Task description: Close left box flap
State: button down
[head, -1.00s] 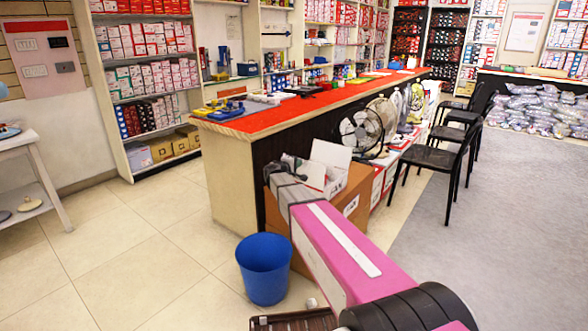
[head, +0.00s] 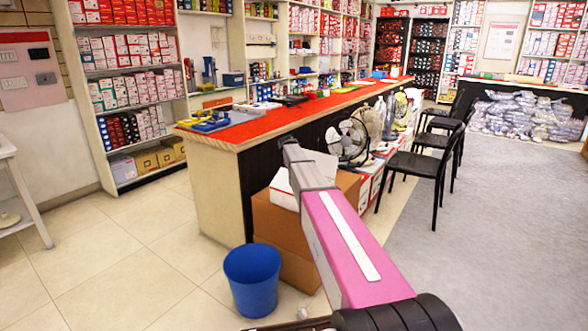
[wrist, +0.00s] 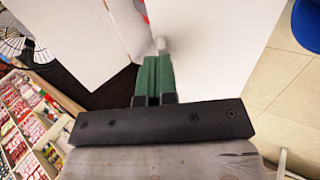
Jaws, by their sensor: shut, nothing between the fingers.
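A white box (head: 283,188) stands on brown cardboard in the head view, in front of the counter's end. My arm crosses it and hides much of its top. In the wrist view one white panel of the box (wrist: 80,38) is at the left and another white panel (wrist: 220,50) is at the right. I cannot tell which is the left flap. My gripper (wrist: 153,60) has its green fingers together and empty, by the gap between these panels. The fingertips lie close to the right panel's edge; contact is unclear. In the head view the fingertips are not clearly visible.
A blue bin (head: 252,281) stands on the floor left of my arm. The brown boxes (head: 282,226) sit against the red-topped counter (head: 262,128). Fans (head: 347,139) and black chairs (head: 415,172) are to the right. The tiled floor at left is clear.

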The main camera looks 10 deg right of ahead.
jog(key=w+d+f+g+y, duration=0.3)
jog(key=f, duration=0.2)
jog(key=shift+f+g+y, duration=0.3)
dwell(0.8)
